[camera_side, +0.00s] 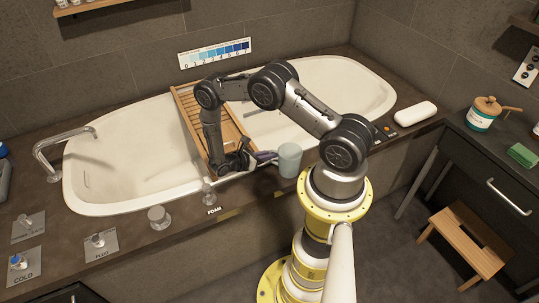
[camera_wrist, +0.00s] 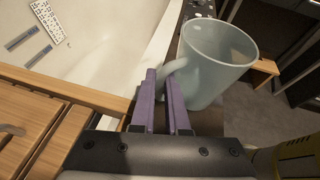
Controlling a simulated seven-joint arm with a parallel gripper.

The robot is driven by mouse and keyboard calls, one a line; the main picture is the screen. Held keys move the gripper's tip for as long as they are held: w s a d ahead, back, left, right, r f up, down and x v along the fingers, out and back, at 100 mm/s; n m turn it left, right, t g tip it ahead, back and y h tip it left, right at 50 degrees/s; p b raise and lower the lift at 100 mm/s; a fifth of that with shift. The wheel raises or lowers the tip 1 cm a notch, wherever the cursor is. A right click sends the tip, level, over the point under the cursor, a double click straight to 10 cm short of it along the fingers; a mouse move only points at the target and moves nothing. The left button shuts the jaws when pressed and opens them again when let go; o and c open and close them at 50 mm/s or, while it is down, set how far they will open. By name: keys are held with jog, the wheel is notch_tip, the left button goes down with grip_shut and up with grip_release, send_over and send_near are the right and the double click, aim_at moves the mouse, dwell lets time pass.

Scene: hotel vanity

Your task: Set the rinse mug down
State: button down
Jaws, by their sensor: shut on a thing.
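The rinse mug (camera_side: 289,160) is pale grey-green and upright, near the front ledge (camera_side: 236,196) of the tub in the side view. In the wrist view the mug (camera_wrist: 221,62) is large, with its open rim facing up and its handle toward my gripper. My gripper (camera_side: 266,157) is shut on the mug's handle, coming from the left side of the mug. Its purple fingers show in the wrist view (camera_wrist: 166,80), with the handle between their tips. I cannot tell whether the mug's base touches the ledge or hangs just above it.
A slatted wooden bath tray (camera_side: 190,103) spans the white tub (camera_side: 130,135) behind my gripper. A chrome knob (camera_side: 208,192) and a FOAM label (camera_side: 214,211) are left of the mug on the ledge. A white rounded block (camera_side: 416,113) lies farther right. A wooden stool (camera_side: 463,240) stands on the floor.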

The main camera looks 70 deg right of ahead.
jog(key=c, duration=0.9)
grip_release()
jog(key=shift+f, duration=0.1)
